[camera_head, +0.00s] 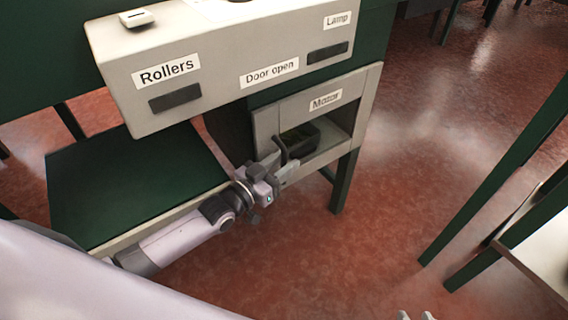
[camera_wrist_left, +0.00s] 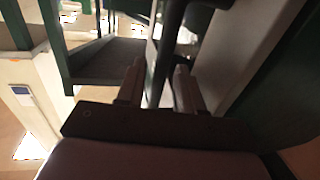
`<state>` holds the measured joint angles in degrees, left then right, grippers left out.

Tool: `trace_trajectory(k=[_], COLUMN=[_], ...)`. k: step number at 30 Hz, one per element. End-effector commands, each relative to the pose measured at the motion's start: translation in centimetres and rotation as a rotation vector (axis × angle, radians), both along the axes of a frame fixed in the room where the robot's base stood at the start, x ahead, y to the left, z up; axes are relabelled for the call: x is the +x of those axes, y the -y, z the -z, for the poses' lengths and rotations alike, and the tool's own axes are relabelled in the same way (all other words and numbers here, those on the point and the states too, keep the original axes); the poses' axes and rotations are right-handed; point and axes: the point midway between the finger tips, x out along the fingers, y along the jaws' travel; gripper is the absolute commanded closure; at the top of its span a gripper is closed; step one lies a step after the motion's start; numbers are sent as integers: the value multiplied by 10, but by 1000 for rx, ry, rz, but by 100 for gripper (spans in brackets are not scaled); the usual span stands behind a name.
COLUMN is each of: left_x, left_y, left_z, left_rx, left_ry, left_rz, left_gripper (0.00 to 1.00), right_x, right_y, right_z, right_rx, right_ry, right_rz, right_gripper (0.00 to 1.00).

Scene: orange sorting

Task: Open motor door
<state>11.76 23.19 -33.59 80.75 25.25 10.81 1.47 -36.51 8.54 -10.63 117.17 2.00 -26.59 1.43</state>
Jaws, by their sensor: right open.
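The motor door (camera_head: 266,121) is a light grey framed panel under the control box, with a "Motor" label (camera_head: 325,100) and a window-like opening. A black bar handle (camera_head: 281,150) stands at its left part. My left gripper (camera_head: 284,172) is at the lower end of the handle. In the left wrist view a dark bar (camera_wrist_left: 171,40), seemingly the handle, runs between the two separated fingers of my left gripper (camera_wrist_left: 158,85). Whether the fingers press on it is not clear. Only the fingertips of my right gripper (camera_head: 416,315) show at the bottom edge, apart and away from the door.
The grey control box (camera_head: 215,95) overhangs the door, with "Rollers", "Door open" and "Lamp" labels and dark buttons. A dark green shelf (camera_head: 125,185) lies left of the door. Green table legs (camera_head: 500,190) stand at right. Red floor (camera_head: 400,140) between is clear.

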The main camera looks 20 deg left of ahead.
Motion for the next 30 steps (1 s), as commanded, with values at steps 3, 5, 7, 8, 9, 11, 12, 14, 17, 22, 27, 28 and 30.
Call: trace_trajectory(k=[3, 5, 7, 8, 9, 11, 12, 14, 17, 22, 27, 28, 30], left_x=[4, 4, 4, 4, 4, 4, 4, 4, 4, 4, 2, 1, 0], left_y=[2, 2, 2, 2, 2, 2, 2, 2, 2, 3, 6, 6, 8], left_z=[0, 0, 0, 0, 0, 0, 0, 0, 0, 0, 0, 0, 0], left_rx=[-1, -1, -1, -1, -1, -1, -1, -1, -1, -1, -1, -1, -1], left_ry=[0, 0, 0, 0, 0, 0, 0, 0, 0, 0, -2, -2, -2], left_rz=[0, 0, 0, 0, 0, 0, 0, 0, 0, 0, 3, 3, 5], left_gripper=[64, 64, 64, 64, 64, 67, 80, 100, 100, 100, 100, 100, 100], right_x=[-2, -2, -2, -2, -2, -2, -2, -2, -1, 1, 2, 2, 2], right_y=[0, 0, 0, 0, 0, 0, 0, 0, 0, 0, 0, 0, 0], right_z=[2, 2, 2, 2, 2, 2, 2, 2, 1, 0, -3, -3, -5], right_rx=[-1, 0, 0, 0, 0, 0, 0, 0, -1, 0, 0, 0, 0], right_ry=[-4, -4, -4, -4, -4, -3, -3, -3, -2, 2, 5, 5, 5], right_rz=[0, -1, -1, -1, -1, -1, -1, -1, -1, -1, 0, 0, 0], right_gripper=[57, 57, 57, 57, 57, 57, 57, 57, 57, 57, 57, 57, 57])
